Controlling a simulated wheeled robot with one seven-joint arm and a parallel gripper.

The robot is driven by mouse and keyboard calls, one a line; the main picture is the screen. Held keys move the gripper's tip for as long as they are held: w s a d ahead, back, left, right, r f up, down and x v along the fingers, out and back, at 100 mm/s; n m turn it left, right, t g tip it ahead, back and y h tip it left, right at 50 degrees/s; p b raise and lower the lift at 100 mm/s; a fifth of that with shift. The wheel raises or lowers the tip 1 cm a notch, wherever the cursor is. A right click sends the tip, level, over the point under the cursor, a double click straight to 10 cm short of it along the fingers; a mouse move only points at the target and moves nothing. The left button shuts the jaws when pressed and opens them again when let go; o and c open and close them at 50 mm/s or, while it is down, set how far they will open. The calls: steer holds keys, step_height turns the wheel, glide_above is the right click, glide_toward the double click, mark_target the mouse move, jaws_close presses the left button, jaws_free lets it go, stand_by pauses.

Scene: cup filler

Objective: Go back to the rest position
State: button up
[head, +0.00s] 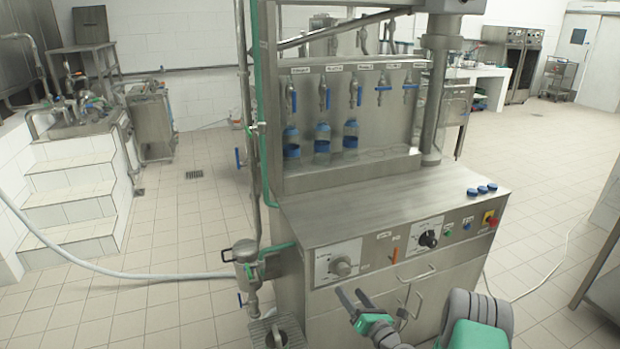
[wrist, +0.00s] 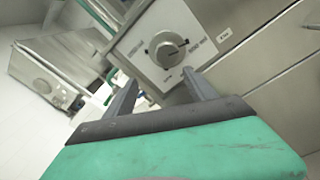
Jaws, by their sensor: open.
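My gripper (head: 352,298) is in the lower middle of the head view, in front of the steel filling machine (head: 350,207). Its two dark fingers are spread apart with nothing between them. In the wrist view the fingers (wrist: 158,88) point at the machine's front panel, where a round grey knob (wrist: 167,49) sits on a white dial plate. The same left knob (head: 341,266) shows in the head view, above and left of the fingers. The gripper looks apart from the panel, but the exact gap is hard to tell.
Several bottles with blue bands (head: 322,138) stand under the taps. Blue caps (head: 482,190) lie on the machine's right top corner. A white hose (head: 130,275) runs across the floor at left. A steel table edge (head: 597,270) is at right. Tiled floor (head: 545,190) is open behind.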

steer(key=s+a+f+n+g+y, duration=0.4)
steer(key=s+a+f+n+g, duration=0.55)
steer(key=n, duration=0.65)
steer(key=s+d+f+n+g+h, duration=0.1)
steer(key=s+f+n+g, duration=0.25)
steer(key=s, duration=0.35)
steer(key=s+f+n+g, duration=0.2)
steer(key=s+n, duration=0.3)
steer(key=s, duration=0.1)
steer(key=s+d+f+n+g+h, duration=0.1)
steer(key=s+f+n+g, duration=0.2)
steer(key=s, duration=0.4)
steer(key=s+d+r+n+g+h, duration=0.25)
steer(key=s+d+r+n, duration=0.2)
steer(key=r, duration=0.35)
steer(key=s+d+r+n+g+h, duration=0.1)
steer(key=s+d+r+n+h, duration=0.25)
steer(key=s+d+r, duration=0.35)
steer(key=w+a+r+n+t+h, duration=0.1)
steer(key=w+r+t, duration=0.3)
steer(key=r, duration=0.6)
steer(key=w+a+r+n+t+h, duration=0.1)
steer(key=w+a+r+t, duration=0.3)
steer(key=w+r, duration=0.3)
step_height(320, 180, up, 4)
steer(key=shift+a+r+h, duration=0.15)
steer(key=shift+r+h, duration=0.05)
steer(key=shift+h, duration=0.1)
